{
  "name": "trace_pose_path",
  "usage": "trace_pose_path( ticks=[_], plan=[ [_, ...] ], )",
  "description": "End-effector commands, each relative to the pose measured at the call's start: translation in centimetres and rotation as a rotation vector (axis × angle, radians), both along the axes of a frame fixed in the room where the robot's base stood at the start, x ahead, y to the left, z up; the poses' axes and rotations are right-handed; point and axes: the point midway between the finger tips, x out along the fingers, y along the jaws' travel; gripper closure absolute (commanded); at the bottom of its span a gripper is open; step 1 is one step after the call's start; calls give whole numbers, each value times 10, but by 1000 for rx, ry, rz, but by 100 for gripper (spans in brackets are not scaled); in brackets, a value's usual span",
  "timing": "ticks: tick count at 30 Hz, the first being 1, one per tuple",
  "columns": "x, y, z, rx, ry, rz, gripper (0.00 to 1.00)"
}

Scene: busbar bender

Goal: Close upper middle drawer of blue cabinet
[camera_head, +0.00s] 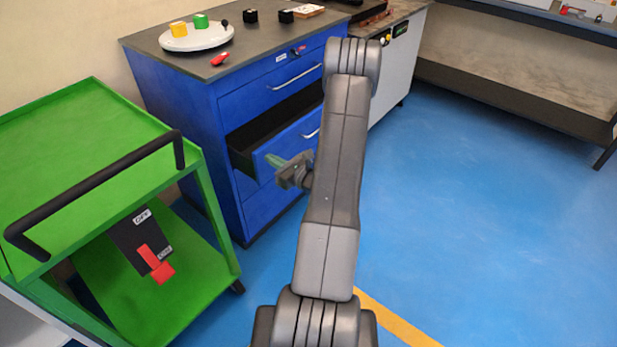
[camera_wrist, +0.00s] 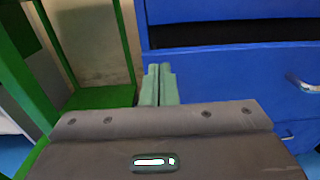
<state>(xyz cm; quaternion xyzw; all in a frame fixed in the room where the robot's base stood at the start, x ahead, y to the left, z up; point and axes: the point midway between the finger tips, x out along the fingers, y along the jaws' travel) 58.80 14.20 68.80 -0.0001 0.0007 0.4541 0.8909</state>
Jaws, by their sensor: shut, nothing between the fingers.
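The blue cabinet (camera_head: 180,105) stands ahead with a dark worktop. Its upper middle drawer (camera_head: 282,150) is pulled partly out, with a dark gap above its front panel. In the wrist view the drawer front (camera_wrist: 235,90) fills the right side, with its handle (camera_wrist: 305,84) at the right edge. My gripper (camera_head: 272,160) is shut and empty, with its greenish fingers at the left part of the drawer front. In the wrist view the fingers (camera_wrist: 159,82) are together beside the drawer's left edge; I cannot tell whether they touch it. My arm hides the drawer's right end.
A green cart (camera_head: 90,110) with a black handle stands close on the left. A white round plate (camera_head: 196,37) with blocks and a red item (camera_head: 220,59) lie on the worktop. The blue floor at right is clear, with a bench (camera_head: 510,85) beyond.

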Motion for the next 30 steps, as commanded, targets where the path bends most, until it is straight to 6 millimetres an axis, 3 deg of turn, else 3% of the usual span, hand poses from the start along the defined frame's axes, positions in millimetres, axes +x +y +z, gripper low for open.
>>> trace_pose_path(
  ticks=[6,19,30],
  plan=[
    [11,14,0,-1,-1,0,100],
    [14,19,-1,-1,-2,1,100],
    [60,83,-3,-2,-5,3,100]
  ],
)
